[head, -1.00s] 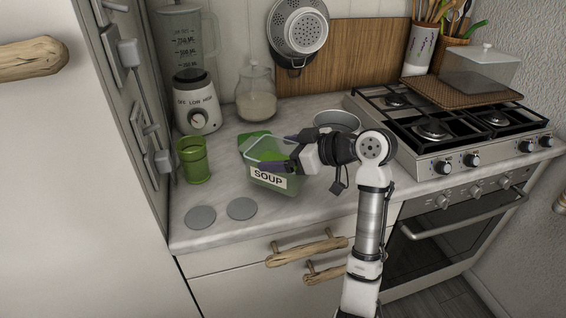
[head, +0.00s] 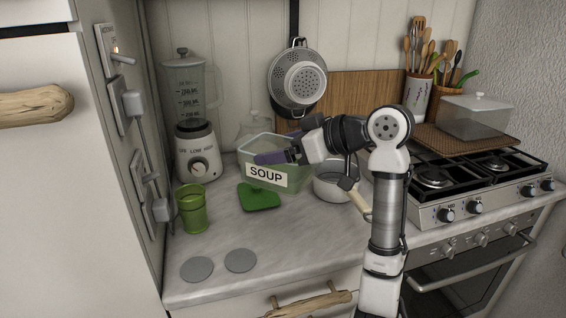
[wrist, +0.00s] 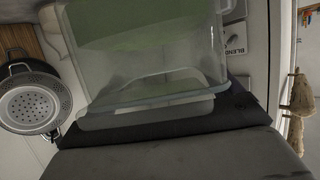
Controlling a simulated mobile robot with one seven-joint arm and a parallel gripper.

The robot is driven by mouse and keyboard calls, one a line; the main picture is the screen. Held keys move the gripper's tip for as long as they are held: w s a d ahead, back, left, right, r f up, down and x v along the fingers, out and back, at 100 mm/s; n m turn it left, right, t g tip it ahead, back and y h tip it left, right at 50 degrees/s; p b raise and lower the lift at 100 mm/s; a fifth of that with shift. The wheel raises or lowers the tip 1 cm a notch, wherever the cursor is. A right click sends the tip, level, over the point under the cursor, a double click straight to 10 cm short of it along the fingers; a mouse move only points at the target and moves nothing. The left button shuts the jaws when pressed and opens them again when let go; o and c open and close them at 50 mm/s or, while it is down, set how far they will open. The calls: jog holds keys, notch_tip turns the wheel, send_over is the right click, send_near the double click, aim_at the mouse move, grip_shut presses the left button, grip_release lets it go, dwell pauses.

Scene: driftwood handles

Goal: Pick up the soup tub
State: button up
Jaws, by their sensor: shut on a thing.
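The soup tub (head: 266,177) is a clear green-tinted box with a white SOUP label on its front. It is held up above the counter in the head view. My gripper (head: 278,157) is shut on the tub near its upper rim, reaching in from the right. In the wrist view the tub (wrist: 150,50) fills the upper middle, with its rim close against my gripper. The far finger is mostly hidden by the tub.
A flat green piece (head: 258,197) lies on the counter below the tub. A green cup (head: 192,210) and blender (head: 195,150) stand left; a glass jar is partly hidden behind. A saucepan (head: 333,184) and the stove (head: 470,190) are right. The front counter is clear around two grey discs.

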jog(key=shift+r, duration=1.3)
jog(key=shift+r, duration=0.1)
